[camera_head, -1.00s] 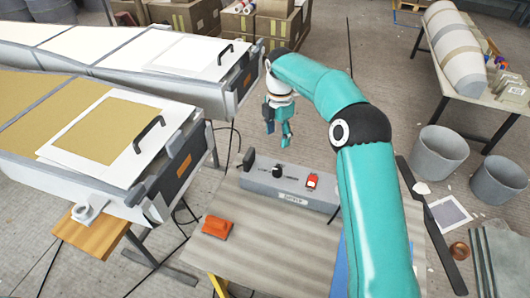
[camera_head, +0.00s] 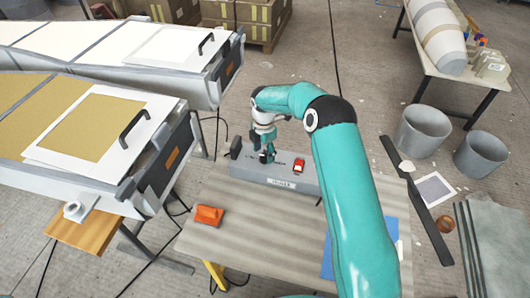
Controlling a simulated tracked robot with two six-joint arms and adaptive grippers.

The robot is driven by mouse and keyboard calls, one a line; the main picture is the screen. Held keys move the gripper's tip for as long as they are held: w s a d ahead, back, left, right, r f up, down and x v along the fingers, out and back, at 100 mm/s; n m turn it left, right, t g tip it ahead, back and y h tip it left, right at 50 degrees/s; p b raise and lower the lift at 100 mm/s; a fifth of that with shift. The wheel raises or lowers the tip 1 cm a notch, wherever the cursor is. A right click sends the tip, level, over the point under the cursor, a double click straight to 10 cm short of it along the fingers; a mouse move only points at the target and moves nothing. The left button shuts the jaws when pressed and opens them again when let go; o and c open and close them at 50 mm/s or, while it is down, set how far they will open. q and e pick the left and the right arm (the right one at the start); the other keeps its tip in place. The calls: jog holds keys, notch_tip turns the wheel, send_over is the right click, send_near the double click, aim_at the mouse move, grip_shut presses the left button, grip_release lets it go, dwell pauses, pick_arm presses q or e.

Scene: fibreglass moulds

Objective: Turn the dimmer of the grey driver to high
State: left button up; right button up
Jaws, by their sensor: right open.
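The grey driver (camera_head: 242,170) is a long box on the small table, with a label on its front face and a red rocker switch (camera_head: 299,165) on its top at the right. The dimmer knob on its top is hidden behind my right gripper (camera_head: 267,158). My right gripper is open, pointing down, with its fingertips at the driver's top where the knob sits. I cannot tell whether the fingers touch the knob. My left gripper is out of view.
An orange object (camera_head: 208,215) lies on the table (camera_head: 250,240), with a blue sheet (camera_head: 328,262) at its right. Large moulds (camera_head: 60,160) stand to the left.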

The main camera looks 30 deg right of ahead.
jog(key=shift+s+f, duration=0.1)
jog(key=shift+f, duration=0.75)
jog(key=c, duration=1.1)
jog(key=shift+d, duration=0.2)
jog(key=shift+c, duration=0.3)
jog(key=shift+a, duration=0.15)
